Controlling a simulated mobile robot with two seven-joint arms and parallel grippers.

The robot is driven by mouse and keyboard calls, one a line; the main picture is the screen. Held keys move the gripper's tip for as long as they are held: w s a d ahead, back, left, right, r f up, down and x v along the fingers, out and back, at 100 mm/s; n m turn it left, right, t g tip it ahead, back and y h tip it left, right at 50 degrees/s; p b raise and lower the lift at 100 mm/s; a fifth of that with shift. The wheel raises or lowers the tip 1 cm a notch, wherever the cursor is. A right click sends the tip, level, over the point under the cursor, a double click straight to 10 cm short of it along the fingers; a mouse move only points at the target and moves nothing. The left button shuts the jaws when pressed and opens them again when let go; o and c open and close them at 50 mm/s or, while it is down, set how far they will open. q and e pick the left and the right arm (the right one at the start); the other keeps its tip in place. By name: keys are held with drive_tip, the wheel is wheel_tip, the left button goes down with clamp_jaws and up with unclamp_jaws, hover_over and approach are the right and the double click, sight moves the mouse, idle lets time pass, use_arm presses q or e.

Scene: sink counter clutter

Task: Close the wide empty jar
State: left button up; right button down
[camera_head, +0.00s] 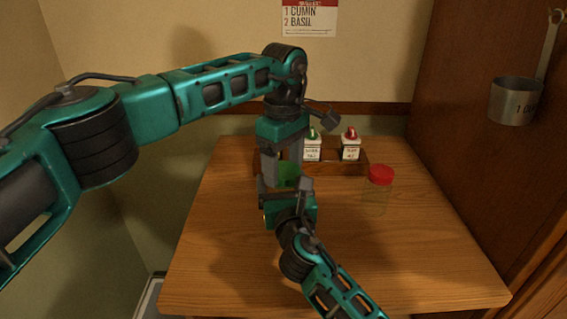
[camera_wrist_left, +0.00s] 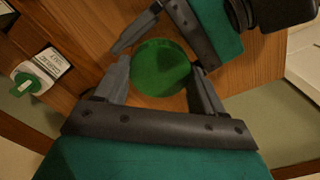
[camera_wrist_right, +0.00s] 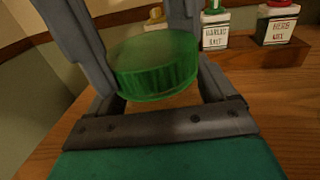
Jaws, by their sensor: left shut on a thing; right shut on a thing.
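A wide green lid (camera_head: 288,175) is mostly hidden behind my grippers in the head view. It shows as a round disc in the left wrist view (camera_wrist_left: 160,67) and from the side, ribbed, in the right wrist view (camera_wrist_right: 155,62). My left gripper (camera_head: 284,168) comes down from above and is shut on the lid. My right gripper (camera_head: 286,188) reaches in from the front, just below, and is shut on what looks like the clear jar under the lid. The jar's body is hardly visible. I cannot tell whether the lid is seated or threaded on it.
A clear jar with a red lid (camera_head: 380,175) stands upright to the right on the wooden counter (camera_head: 430,255). A wooden rack (camera_head: 367,168) with labelled bottles (camera_head: 350,146) stands behind. A metal measuring cup (camera_head: 516,101) hangs at the right. The counter's right front is clear.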

use_arm(q)
drive_tip(key=o, duration=1.2)
drive_tip(key=shift+o, duration=0.2)
wheel_tip(320, 180, up, 12)
use_arm(e)
unclamp_jaws()
